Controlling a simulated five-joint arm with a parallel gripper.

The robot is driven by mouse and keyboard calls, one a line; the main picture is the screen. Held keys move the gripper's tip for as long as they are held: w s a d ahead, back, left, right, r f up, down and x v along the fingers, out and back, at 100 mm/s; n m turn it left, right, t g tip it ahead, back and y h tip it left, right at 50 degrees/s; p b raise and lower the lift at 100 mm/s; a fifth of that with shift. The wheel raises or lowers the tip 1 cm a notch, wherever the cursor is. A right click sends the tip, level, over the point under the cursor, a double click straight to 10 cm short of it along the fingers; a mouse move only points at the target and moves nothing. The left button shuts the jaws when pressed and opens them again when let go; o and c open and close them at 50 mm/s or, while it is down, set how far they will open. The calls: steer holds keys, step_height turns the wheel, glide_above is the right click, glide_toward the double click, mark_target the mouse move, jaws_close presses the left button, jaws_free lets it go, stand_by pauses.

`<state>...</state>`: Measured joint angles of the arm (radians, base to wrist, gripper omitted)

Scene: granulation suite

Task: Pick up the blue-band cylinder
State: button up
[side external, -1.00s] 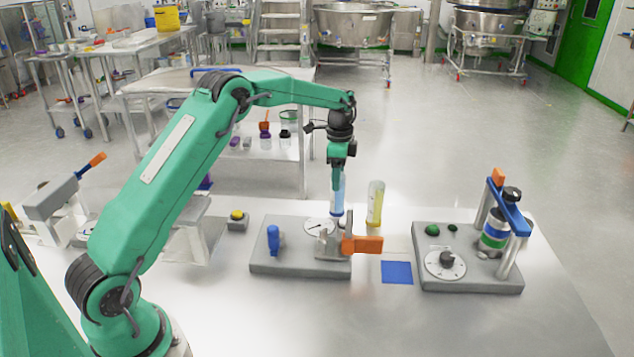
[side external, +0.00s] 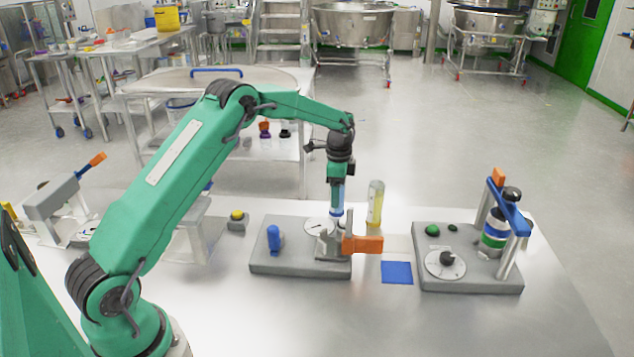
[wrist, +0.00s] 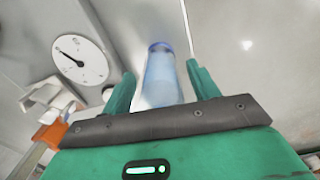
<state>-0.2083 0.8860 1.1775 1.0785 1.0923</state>
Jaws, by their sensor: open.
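The blue-band cylinder (side external: 338,198) is a clear, bluish upright tube behind the grey fixture with the orange handle. My gripper (side external: 338,183) points down over its upper part. In the wrist view, the cylinder (wrist: 163,80) stands between the two green fingers of my gripper (wrist: 161,72). The fingers are open, with a gap visible on both sides of the tube. Its lower end is partly hidden by the fixture in the side view.
A yellow-banded clear cylinder (side external: 376,204) stands close to the right. The grey fixture (side external: 285,262) carries a dial, blue knob and orange handle (side external: 364,244). A blue square (side external: 397,272) lies on the bench. Another dial fixture (side external: 470,280) stands to the right.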

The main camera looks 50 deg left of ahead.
steer(key=c, duration=1.1)
steer(key=shift+c, duration=0.2)
steer(key=shift+r, duration=0.15)
steer(key=shift+r, duration=0.55)
steer(key=s+d+r, duration=0.3)
steer(key=d+r, duration=0.6)
steer(key=d, duration=0.2)
steer(key=shift+s+r, duration=0.35)
steer(key=shift+s, duration=0.05)
steer(key=shift+s, duration=0.1)
